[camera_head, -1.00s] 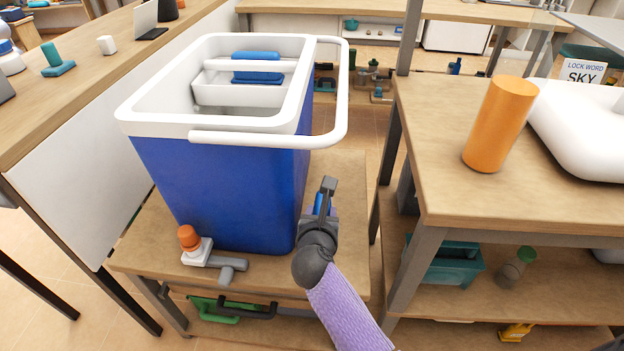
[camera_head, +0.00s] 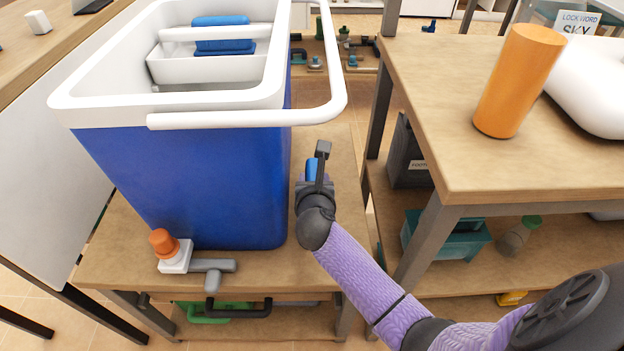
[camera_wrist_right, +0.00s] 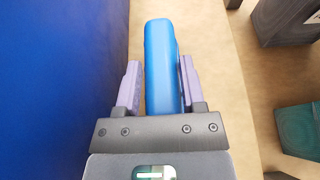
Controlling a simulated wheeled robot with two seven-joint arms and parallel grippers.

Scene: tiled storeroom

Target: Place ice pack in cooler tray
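The blue cooler (camera_head: 190,185) with a white rim stands on a low wooden table, its lid off. Its white tray (camera_head: 205,70) is in the opening. A blue item (camera_head: 225,47) shows in the tray area, partly behind a white bar. My right gripper (camera_head: 318,168) is just right of the cooler, below the rim. It is shut on a blue ice pack (camera_head: 311,169); in the right wrist view the ice pack (camera_wrist_right: 162,65) stands on edge between the purple fingers, with little or no gap. My left gripper is not in view.
The white handle (camera_head: 240,118) loops out over the cooler's front and right side, above my gripper. A valve with an orange knob (camera_head: 164,242) is at the cooler's front. A higher table (camera_head: 430,120) with an orange cylinder (camera_head: 517,80) is at right. A gap separates the tables.

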